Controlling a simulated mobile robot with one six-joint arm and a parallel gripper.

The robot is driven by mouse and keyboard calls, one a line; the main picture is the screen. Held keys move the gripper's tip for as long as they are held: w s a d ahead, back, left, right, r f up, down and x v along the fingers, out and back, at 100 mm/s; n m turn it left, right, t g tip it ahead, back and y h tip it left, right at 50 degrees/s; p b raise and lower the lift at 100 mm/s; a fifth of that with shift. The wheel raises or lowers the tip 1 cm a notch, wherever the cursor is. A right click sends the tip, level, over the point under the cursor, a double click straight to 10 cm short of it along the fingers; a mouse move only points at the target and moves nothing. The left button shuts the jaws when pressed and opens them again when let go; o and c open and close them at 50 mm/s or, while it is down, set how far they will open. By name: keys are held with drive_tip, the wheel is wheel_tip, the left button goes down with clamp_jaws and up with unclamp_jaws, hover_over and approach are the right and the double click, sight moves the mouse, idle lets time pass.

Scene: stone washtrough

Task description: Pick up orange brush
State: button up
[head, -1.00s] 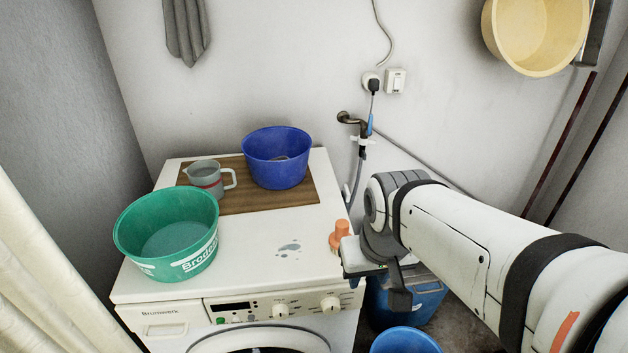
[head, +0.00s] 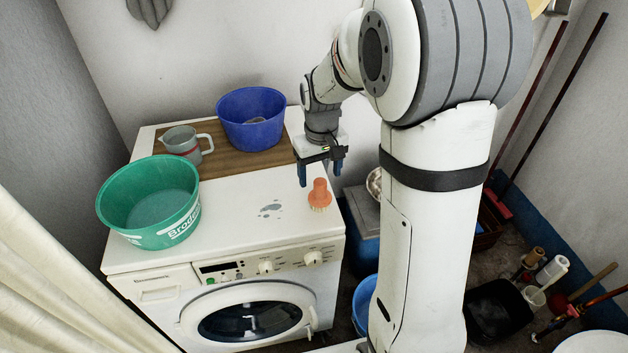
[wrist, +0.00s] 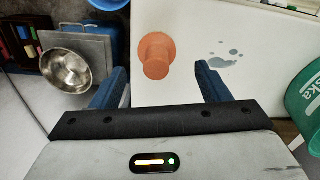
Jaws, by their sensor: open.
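The orange brush (head: 319,194) stands upright on the white top of the washing machine (head: 238,213), near its right edge. It shows from above in the wrist view (wrist: 156,55), between and beyond the two blue fingers. My gripper (head: 319,180) is open and points down, above and a little behind the brush. Its fingers do not touch the brush. In the wrist view the open fingers of my gripper (wrist: 160,85) have nothing between their tips but the brush farther off.
A green basin (head: 150,205), a grey jug (head: 184,143) and a blue bowl (head: 250,120) stand left of the brush. A wet patch (head: 271,209) lies beside it. Right of the machine, a metal bowl (wrist: 66,70) sits lower down on a lidded box.

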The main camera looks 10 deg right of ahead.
sight(320, 192)
drive_tip(key=shift+w+f, duration=0.5)
drive_tip(key=shift+f, duration=0.1)
drive_tip(key=f, duration=0.3)
drive_tip(key=f+p, duration=0.1)
drive_tip(key=f, duration=0.3)
drive_tip(key=shift+w+d+f, duration=0.15)
drive_tip(key=shift+d+f, duration=0.05)
drive_tip(key=shift+c, duration=0.6)
drive_tip(key=c, duration=0.9)
drive_tip(key=shift+r, duration=0.1)
drive_tip(key=shift+c, duration=0.2)
